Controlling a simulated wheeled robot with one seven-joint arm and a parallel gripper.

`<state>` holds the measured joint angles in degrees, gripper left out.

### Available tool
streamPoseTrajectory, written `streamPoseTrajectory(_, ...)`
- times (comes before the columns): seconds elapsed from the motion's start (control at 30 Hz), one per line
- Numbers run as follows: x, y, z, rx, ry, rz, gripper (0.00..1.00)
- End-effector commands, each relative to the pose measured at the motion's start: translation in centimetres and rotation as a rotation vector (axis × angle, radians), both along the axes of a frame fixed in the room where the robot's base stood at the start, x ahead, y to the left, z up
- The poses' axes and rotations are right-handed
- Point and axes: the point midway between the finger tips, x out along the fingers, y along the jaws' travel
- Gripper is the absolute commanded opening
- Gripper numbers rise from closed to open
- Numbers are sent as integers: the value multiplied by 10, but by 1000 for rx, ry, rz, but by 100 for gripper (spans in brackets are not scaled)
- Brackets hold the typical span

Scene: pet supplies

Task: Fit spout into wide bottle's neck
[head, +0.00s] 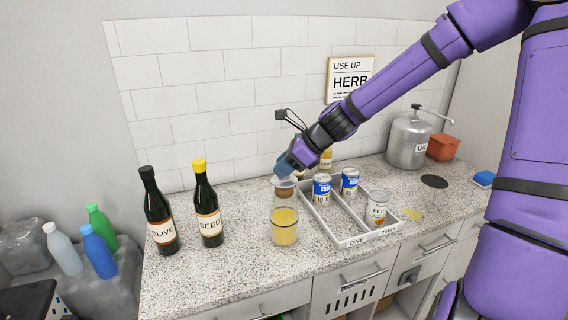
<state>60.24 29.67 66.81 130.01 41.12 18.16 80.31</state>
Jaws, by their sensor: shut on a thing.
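The wide bottle (284,232) is clear glass with yellow liquid in its lower part. It stands upright on the counter, left of the divided tray. My gripper (284,174) is directly over its top, pointing down, with blue fingers shut. The spout is in the fingers but almost wholly hidden by them, so its shape and tilt are unclear. A brown patch (285,192) shows at the bottle's upper part, below the fingers; I cannot tell whether it is part of the spout or behind the glass. Whether the spout touches the neck is too small to tell.
A white divided tray (352,242) with cans stands close right of the bottle. Dark OLIVE (158,212) and SEED (207,205) bottles stand left. A steel canister (408,150) is at the back right. The counter front (225,270) is clear.

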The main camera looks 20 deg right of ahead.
Motion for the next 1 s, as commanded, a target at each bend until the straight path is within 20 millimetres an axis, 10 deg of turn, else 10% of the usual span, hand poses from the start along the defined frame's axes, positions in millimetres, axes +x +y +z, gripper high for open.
streamPoseTrajectory(1.0, 0, 0, -22, 1, 2, 0, 0)
